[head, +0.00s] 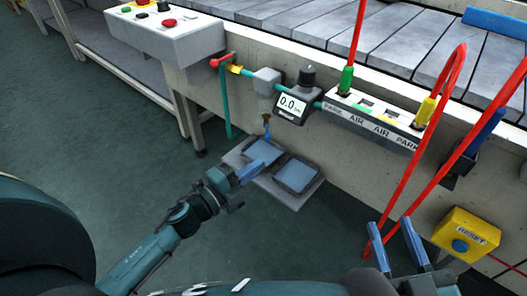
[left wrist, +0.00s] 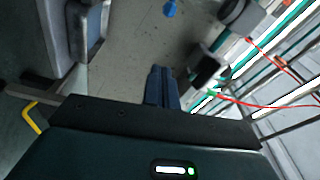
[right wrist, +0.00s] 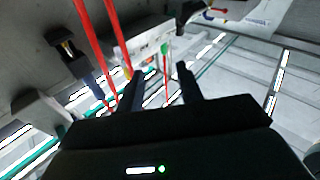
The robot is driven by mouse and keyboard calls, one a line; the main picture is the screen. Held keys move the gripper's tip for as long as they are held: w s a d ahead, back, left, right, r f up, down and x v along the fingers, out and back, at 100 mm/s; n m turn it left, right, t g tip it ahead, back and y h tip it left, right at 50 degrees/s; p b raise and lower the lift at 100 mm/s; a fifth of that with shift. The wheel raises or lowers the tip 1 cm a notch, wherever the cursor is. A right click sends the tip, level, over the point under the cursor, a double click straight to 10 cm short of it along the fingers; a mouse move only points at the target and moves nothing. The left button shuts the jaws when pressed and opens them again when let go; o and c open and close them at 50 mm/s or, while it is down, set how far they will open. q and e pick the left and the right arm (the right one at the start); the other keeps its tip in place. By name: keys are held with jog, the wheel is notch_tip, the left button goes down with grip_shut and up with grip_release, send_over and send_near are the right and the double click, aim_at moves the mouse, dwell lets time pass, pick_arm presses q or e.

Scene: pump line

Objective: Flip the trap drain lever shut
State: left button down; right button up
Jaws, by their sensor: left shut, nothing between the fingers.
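The trap (head: 267,80) is a grey block on the teal pipe at the machine's side. Below it hangs a small brass drain with a blue lever (head: 267,131). A small blue piece, probably this lever, shows at the top of the left wrist view (left wrist: 170,8). My left gripper (head: 260,164) is shut and empty, below the drain and apart from the lever, over the floor pedals. Its closed fingers show in the left wrist view (left wrist: 160,75). My right gripper (head: 393,232) is open and empty at the lower right; its spread fingers show in the right wrist view (right wrist: 162,75).
A plate with two blue pedals (head: 297,176) lies on the floor below the trap. A red-handled valve (head: 221,60), a gauge reading 0.0 (head: 292,105) and an air manifold (head: 372,122) line the side. Red hoses (head: 400,190) loop near my right gripper, beside a yellow reset box (head: 467,234).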

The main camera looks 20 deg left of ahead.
aim_at(267, 131)
pick_arm(q)
jog(key=f+b+x, duration=0.1)
jog(key=x, duration=0.9)
jog(key=shift+w+a+b, duration=0.15)
jog(key=shift+a+b, duration=0.65)
jog(key=shift+a, duration=1.25)
